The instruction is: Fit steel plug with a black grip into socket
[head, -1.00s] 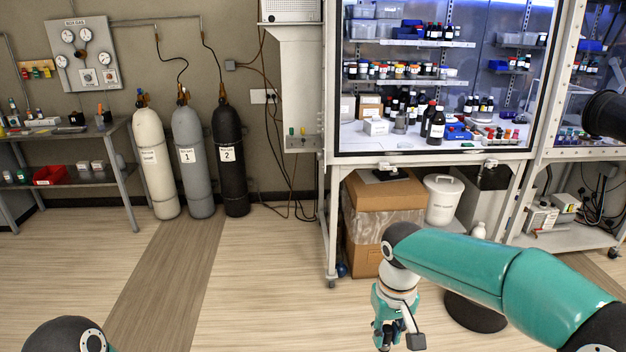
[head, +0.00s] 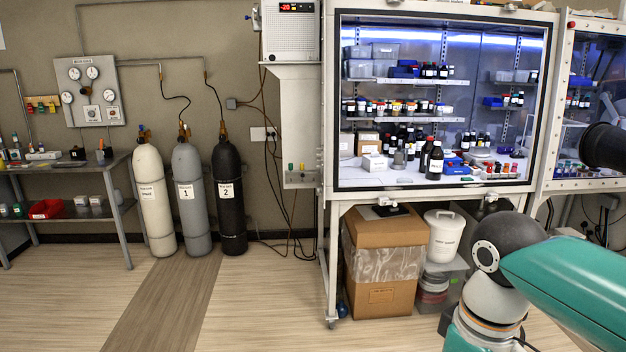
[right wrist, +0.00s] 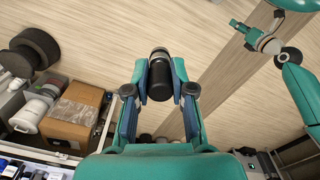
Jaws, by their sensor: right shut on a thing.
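In the right wrist view my right gripper (right wrist: 161,88) is shut on a dark, cylindrical plug (right wrist: 160,72), held between its two fingertips. The plug has a black end and a greyish band; its far end is hidden by the view along it. In the head view my right arm comes in from the right, and its gripper is below the frame. I cannot pick out the socket in either view.
A glovebox cabinet (head: 332,250) with bottles inside stands ahead on a frame. Under it are a cardboard box (head: 381,297) and a white bucket (head: 443,236). Gas cylinders (head: 186,215) stand at the wall, left of it. The floor between is clear.

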